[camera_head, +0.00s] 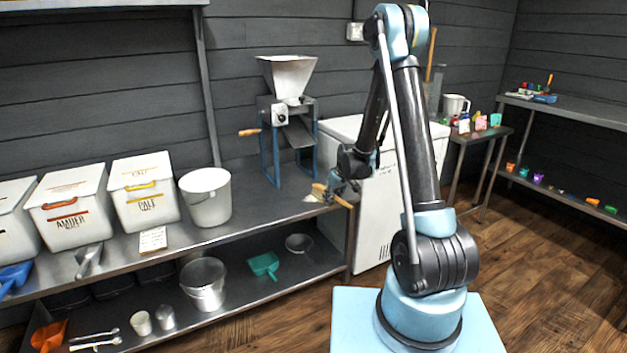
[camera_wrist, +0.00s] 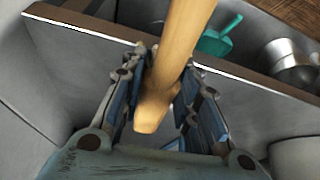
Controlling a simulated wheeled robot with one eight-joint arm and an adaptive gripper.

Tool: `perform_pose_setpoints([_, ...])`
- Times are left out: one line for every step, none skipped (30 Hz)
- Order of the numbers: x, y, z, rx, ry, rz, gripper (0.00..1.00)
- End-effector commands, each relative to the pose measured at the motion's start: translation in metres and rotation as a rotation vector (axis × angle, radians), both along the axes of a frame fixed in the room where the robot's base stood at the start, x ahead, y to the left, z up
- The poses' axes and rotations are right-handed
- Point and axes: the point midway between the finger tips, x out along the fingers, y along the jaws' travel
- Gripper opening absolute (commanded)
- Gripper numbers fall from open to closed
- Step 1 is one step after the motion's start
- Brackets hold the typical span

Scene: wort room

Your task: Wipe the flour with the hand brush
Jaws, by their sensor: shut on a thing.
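My gripper (camera_head: 338,187) is at the right end of the steel bench (camera_head: 262,219), near its front corner. It is shut on the wooden hand brush (camera_head: 330,196). In the wrist view, the brush's pale wooden handle (camera_wrist: 180,45) runs between the blue-padded fingers of my gripper (camera_wrist: 165,85). The brush's bristles cannot be made out. A small pale patch (camera_head: 310,198), possibly the flour, shows on the bench top just left of the brush. I cannot tell whether the brush touches the bench.
A grain mill (camera_head: 288,120) stands behind, left of my gripper. A white bucket (camera_head: 206,197) and lidded bins (camera_head: 145,192) stand further left. A white chest (camera_head: 375,215) is close on the right. The lower shelf holds a teal dustpan (camera_head: 264,264) and a metal pot (camera_head: 203,284).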

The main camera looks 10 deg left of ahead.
Motion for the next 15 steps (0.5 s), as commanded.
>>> perform_pose_setpoints([-0.001,-0.002,0.001,-0.001,0.001,0.0,0.0])
perform_pose_setpoints([-0.002,-0.003,0.0,-0.001,0.001,0.001,0.0])
perform_pose_setpoints([-0.003,-0.004,0.0,0.0,0.001,0.001,0.0])
perform_pose_setpoints([-0.003,-0.004,0.004,-0.001,0.001,0.002,0.0])
perform_pose_setpoints([-0.003,-0.004,0.006,-0.001,0.001,0.002,0.0])
perform_pose_setpoints([-0.004,-0.004,0.016,-0.001,0.001,0.002,0.0])
perform_pose_setpoints([-0.004,-0.004,0.024,0.0,0.001,0.001,0.0])
perform_pose_setpoints([-0.004,-0.005,0.031,0.0,0.001,0.001,0.0])
perform_pose_setpoints([-0.004,-0.004,0.033,0.0,0.001,0.001,0.0])
perform_pose_setpoints([-0.004,-0.005,0.035,0.0,0.001,0.001,0.0])
perform_pose_setpoints([-0.004,-0.005,0.038,0.0,0.001,0.001,0.0])
perform_pose_setpoints([-0.003,-0.005,0.041,0.0,0.001,0.001,0.0])
perform_pose_setpoints([-0.003,-0.005,0.044,0.0,0.001,0.001,0.0])
perform_pose_setpoints([-0.003,-0.005,0.047,0.0,0.001,0.001,0.0])
perform_pose_setpoints([-0.003,-0.005,0.051,-0.001,0.001,0.001,0.0])
